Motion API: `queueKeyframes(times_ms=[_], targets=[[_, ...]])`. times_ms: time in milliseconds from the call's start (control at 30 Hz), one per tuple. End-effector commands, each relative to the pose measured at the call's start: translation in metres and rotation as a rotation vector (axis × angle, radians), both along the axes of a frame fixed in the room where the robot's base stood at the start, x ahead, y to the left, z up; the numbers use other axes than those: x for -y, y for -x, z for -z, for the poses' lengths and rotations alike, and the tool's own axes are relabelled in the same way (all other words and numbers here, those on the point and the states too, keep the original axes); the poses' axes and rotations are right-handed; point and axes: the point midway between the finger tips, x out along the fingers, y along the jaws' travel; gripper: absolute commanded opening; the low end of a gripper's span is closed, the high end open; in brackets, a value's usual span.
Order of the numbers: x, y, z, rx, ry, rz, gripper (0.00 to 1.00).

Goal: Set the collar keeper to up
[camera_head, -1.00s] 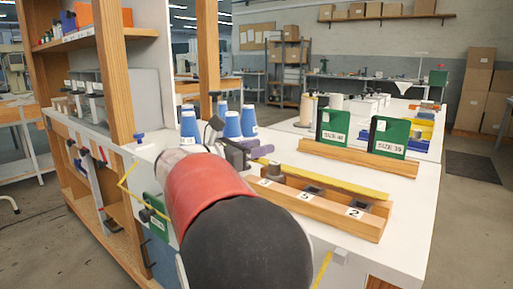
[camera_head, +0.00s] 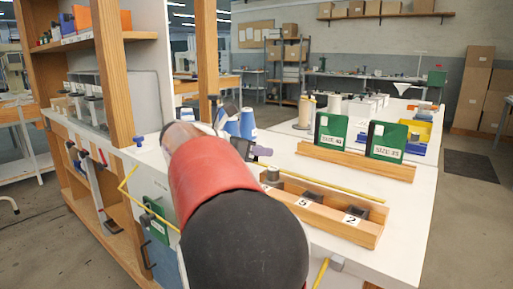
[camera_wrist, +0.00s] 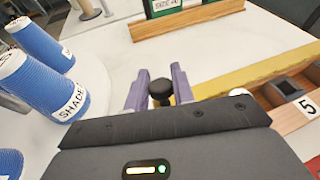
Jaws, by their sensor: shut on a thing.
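A long yellow bar (camera_head: 325,183) runs along the back edge of a wooden tray (camera_head: 345,232), and it also crosses the right of the wrist view (camera_wrist: 255,66). I cannot tell whether this bar is the collar keeper. My gripper (camera_head: 262,151) is at the left end of the tray, near the bar's left end. In the wrist view its purple fingers (camera_wrist: 161,88) are closed around a small black knob (camera_wrist: 161,90). How the knob joins the bar is hidden. My red and black arm covers the front left of the bench.
Blue cones (camera_head: 247,123) stand close left of my gripper. Two green size blocks (camera_head: 330,130) sit in a wooden rack (camera_head: 350,161) behind the tray. The tray has dark square wells with number labels. White bench top (camera_head: 410,205) is clear at right.

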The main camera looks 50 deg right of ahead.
Motion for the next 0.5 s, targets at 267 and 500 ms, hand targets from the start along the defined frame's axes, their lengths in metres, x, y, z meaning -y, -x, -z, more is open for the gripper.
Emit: queueKeyframes(times_ms=[267, 500], targets=[[0.011, -0.001, -0.001, -0.018, -0.26, 0.001, 0.02], [0.019, -0.002, 0.002, -0.037, -0.486, 0.003, 0.02]])
